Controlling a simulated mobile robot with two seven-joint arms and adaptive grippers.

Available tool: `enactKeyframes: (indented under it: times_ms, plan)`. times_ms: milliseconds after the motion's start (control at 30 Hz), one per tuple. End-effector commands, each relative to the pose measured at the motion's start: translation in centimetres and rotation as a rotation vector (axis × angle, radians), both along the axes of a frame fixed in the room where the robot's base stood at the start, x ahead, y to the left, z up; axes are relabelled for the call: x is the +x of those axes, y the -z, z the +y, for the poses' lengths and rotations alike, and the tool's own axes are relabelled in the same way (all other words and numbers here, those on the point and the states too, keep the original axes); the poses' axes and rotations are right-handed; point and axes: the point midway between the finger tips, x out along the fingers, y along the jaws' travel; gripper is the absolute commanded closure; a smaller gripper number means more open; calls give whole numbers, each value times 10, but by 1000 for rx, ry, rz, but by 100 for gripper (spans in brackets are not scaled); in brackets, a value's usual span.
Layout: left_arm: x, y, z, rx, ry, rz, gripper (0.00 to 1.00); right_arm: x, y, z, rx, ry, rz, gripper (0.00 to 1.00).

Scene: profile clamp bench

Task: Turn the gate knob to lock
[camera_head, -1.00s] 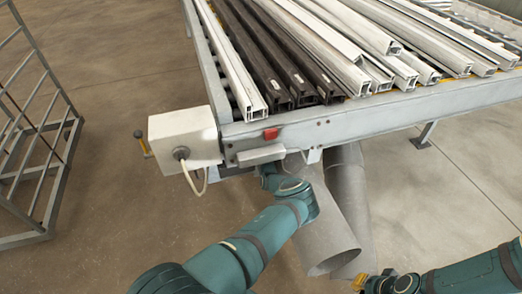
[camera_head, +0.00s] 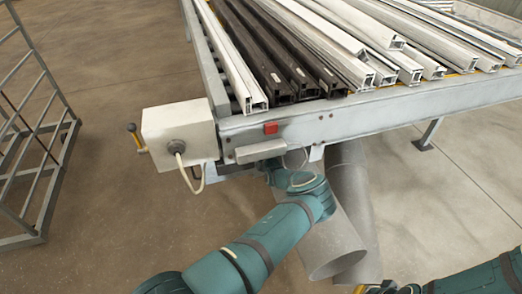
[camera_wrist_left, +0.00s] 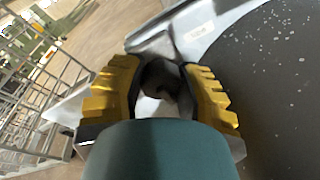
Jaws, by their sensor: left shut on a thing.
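In the left wrist view, the two yellow fingers of my left gripper (camera_wrist_left: 163,95) are closed around a dark knob (camera_wrist_left: 158,78), which looks like the gate knob. The fingers and my wrist hide part of it, so its turn angle cannot be told. In the head view my left arm reaches under the front edge of the bench (camera_head: 350,121). Its gripper and the knob are hidden there. My right gripper (camera_head: 372,289) shows only partly at the bottom edge of the head view, away from the bench. Its fingers are too cut off to read.
White and dark profiles (camera_head: 275,60) lie on the bench. A white box (camera_head: 180,133) with a cable and a yellow-black lever (camera_head: 136,138) sits at its left corner. Grey ducts (camera_head: 345,215) stand beside my left arm. A metal rack (camera_head: 40,150) stands left, with open floor between.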

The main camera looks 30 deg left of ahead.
Motion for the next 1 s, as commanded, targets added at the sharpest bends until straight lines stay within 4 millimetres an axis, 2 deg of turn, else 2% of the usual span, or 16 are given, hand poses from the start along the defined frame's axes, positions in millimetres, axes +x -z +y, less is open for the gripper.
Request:
enactKeyframes:
  times_ms: [233,767,800,867,900,1000]
  plan:
    - [0,2,-2,52,3,68,100,2,9,0,0,1,-4,100]
    - [-1,2,-1,71,2,92,100,2,10,0,-1,1,-6,100]
    - [-1,2,-1,71,2,92,60,2,10,0,-1,2,-6,100]
    - [-1,2,-1,71,1,92,39,2,10,0,-1,2,-6,100]
    - [-1,2,-1,71,1,91,31,2,10,0,-1,2,-6,100]
    - [0,2,-1,71,1,90,31,2,10,0,-1,2,-6,100]
